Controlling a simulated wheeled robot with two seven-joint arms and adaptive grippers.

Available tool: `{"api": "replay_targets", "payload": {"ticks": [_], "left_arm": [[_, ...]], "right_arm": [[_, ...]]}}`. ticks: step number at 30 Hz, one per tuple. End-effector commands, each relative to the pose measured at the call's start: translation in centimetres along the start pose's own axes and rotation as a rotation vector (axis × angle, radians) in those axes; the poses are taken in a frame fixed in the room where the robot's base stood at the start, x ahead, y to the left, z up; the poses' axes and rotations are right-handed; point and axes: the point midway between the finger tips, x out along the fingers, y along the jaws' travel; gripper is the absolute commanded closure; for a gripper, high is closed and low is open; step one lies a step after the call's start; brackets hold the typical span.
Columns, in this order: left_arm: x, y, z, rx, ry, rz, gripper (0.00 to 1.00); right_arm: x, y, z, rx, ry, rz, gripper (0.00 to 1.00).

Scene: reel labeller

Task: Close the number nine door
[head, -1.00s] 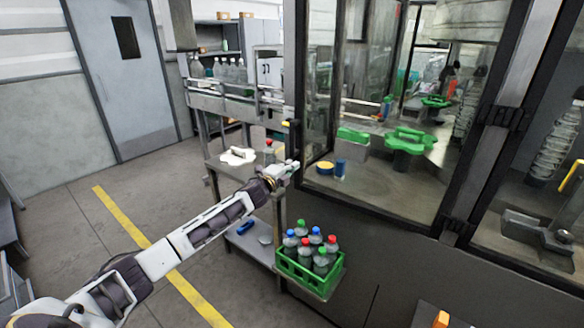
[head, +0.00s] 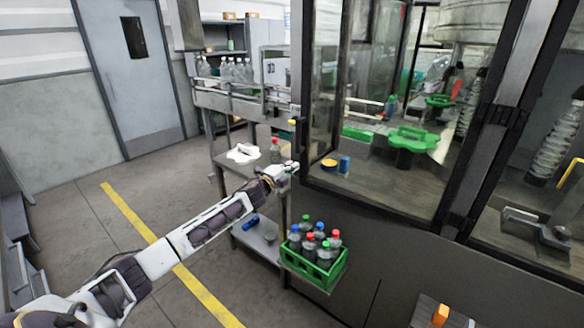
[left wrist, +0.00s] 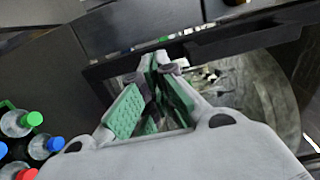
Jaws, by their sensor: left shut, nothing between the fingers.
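A tall black-framed glass door (head: 325,75) is on the near left side of the labeller enclosure in the head view. I cannot read a number on it or tell surely how far it stands open. A small yellow-tipped handle (head: 293,121) is at its left edge. My left gripper (head: 293,167) is beside the lower left corner of the frame, below the handle. In the left wrist view its green-padded fingers (left wrist: 160,65) are shut and empty, close to a dark frame bar (left wrist: 235,42). Whether they touch it is unclear. My right gripper is out of view.
A green crate (head: 325,277) of capped bottles stands below and right of my left gripper. A side table (head: 225,160) holds a white cloth-like item and a bottle (head: 275,150). Green star wheels (head: 405,140) sit inside the machine. The floor at left is clear.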

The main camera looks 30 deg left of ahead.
Motion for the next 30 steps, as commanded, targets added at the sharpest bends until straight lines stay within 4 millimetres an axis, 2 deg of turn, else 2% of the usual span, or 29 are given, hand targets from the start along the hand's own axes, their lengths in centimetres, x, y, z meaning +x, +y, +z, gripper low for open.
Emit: {"api": "replay_targets", "payload": {"ticks": [13, 30], "left_arm": [[-1.8, 0.1, 1.8, 0.003, 0.000, 0.000, 1.00], [-5.8, 0.1, 5.9, 0.001, -0.001, 0.000, 1.00]], "right_arm": [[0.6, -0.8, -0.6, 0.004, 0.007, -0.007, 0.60], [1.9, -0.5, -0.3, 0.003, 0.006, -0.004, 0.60]]}}
